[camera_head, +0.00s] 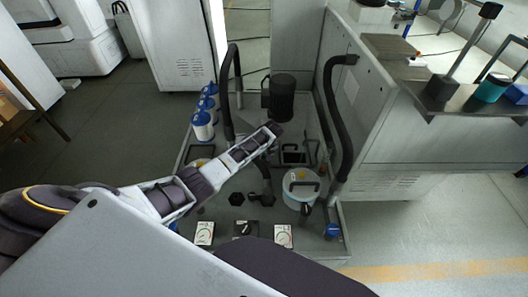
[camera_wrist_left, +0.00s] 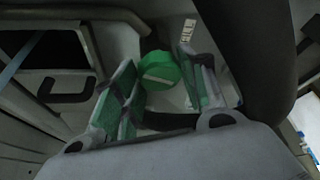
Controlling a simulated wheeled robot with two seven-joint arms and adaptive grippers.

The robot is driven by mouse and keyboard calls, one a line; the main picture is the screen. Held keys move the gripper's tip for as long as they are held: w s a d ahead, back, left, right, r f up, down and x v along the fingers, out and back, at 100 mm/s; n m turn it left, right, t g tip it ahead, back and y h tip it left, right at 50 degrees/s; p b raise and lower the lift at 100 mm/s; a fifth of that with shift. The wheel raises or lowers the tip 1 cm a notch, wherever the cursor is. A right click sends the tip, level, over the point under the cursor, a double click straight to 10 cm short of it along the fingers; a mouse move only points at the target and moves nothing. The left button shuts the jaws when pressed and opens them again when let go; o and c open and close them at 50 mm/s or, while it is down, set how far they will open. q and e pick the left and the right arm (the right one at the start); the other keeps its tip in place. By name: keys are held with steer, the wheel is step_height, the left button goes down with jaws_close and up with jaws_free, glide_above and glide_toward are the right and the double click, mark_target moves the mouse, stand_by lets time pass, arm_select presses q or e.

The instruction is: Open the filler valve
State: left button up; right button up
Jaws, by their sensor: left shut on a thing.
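My left gripper (camera_head: 274,130) reaches in from the left, over the grey tray of the machine's fluid unit, its tip in front of the black motor-like cylinder (camera_head: 281,98). In the left wrist view, a round green knob (camera_wrist_left: 160,69) with a lighter bar across it sits between the two green-padded fingers of my left gripper (camera_wrist_left: 158,88). The gripper is shut on this knob, which appears to be the filler valve's handle. The knob is hidden behind the gripper in the head view. My right gripper is not in view.
A white round canister (camera_head: 299,190) with a dark handle stands right of my arm. Black hoses (camera_head: 340,115) rise on both sides. Blue-white filter cans (camera_head: 203,124) line the left edge. Several gauge plates (camera_head: 283,236) lie at the front. Grey machine cabinet (camera_head: 385,150) bounds the right.

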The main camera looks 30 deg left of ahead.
arm_select(q)
steer(key=shift+s+f, duration=0.1)
steer(key=o, duration=1)
steer(key=shift+o, duration=0.2)
steer(key=shift+r, duration=0.25)
steer(key=v, duration=1.1)
steer(key=shift+d+r, duration=0.25)
steer(key=shift+s, duration=0.1)
